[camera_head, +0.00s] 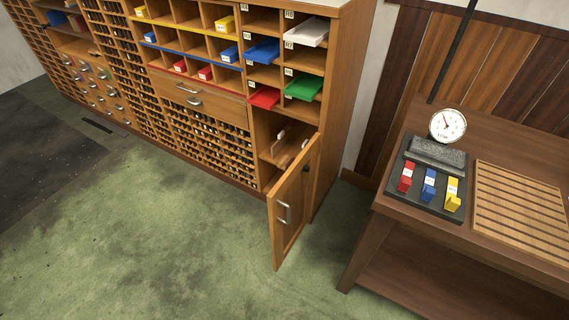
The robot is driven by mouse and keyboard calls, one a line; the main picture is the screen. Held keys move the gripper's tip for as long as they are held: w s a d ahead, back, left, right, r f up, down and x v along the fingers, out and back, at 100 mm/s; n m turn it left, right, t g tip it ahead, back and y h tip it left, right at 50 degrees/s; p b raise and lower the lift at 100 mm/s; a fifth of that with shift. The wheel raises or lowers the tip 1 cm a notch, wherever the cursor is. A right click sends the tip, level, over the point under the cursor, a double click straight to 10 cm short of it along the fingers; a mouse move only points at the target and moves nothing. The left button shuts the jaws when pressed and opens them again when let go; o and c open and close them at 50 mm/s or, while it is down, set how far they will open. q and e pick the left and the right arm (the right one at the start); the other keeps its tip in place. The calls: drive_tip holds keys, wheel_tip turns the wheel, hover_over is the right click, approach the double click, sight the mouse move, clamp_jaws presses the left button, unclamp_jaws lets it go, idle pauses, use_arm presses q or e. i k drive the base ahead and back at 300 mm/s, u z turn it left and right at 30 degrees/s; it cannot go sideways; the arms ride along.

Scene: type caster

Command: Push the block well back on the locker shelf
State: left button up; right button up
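The wooden locker compartment (268,123) is at the lower right end of the big cabinet. Its door (294,205) stands open towards me, with a metal handle on it. Inside the compartment, two small pale pieces show, one (280,134) to the left and one (304,143) to the right, partly behind the door's top edge. I cannot tell whether either belongs to a block. The lower inside of the compartment is hidden by the door. Neither of my grippers is in view.
Coloured trays, including a green one (304,87), fill cubbies above the locker. A wooden bench (385,225) at right carries a round dial (447,125) and a black tray (418,206) with red, blue and yellow blocks. The green floor (170,235) in front is clear.

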sight(284, 162)
drive_tip(key=z, duration=0.05)
drive_tip(key=k, duration=1.1)
drive_tip(key=u, duration=1.35)
drive_tip(key=i, duration=0.95)
drive_tip(key=u, duration=0.75)
drive_tip(key=i, duration=1.2)
drive_tip(key=z, duration=0.7)
drive_tip(key=i, duration=0.85)
drive_tip(key=z, duration=1.3)
drive_tip(key=i, duration=0.4)
drive_tip(key=z, duration=0.4)
